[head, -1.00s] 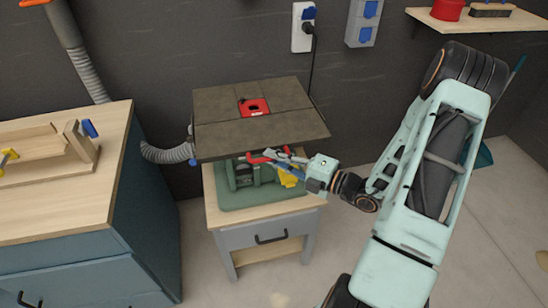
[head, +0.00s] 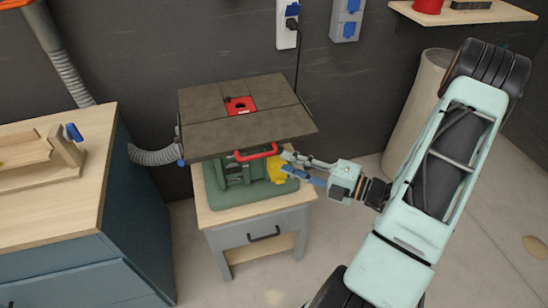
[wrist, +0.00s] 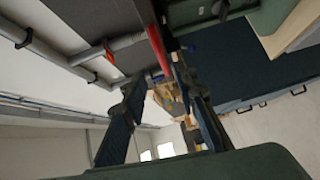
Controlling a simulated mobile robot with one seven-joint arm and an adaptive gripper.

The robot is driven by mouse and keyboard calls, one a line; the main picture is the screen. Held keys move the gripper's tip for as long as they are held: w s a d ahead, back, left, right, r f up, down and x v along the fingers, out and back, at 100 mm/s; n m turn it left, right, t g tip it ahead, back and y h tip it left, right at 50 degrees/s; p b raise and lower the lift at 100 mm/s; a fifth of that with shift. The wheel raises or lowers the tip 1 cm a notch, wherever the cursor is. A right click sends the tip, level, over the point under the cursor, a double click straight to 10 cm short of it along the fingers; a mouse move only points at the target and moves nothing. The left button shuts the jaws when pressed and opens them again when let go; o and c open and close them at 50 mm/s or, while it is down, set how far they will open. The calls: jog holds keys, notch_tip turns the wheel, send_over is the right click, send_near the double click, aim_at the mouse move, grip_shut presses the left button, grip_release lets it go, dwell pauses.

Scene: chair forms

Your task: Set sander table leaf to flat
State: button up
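The sander table leaf (head: 215,135) is a dark brown panel with a red insert (head: 240,105), above a green machine body (head: 235,175). It looks roughly level in the head view; a slight tilt is hard to judge. A red handle (head: 257,153) sits under its front edge and also shows in the wrist view (wrist: 158,50). My gripper (head: 288,164) is just right of the handle, apart from it, near a yellow part (head: 256,165) of the machine. In the wrist view its two fingers (wrist: 160,85) are spread, with the handle beyond the fingertips.
The machine stands on a small wooden-topped cabinet (head: 208,216). A blue workbench (head: 75,222) is at the left, with a grey hose (head: 155,156) between. A beige cylinder (head: 418,100) stands by the back wall. The floor at the right is mostly clear.

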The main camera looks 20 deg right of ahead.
jog(key=shift+v, duration=1.5)
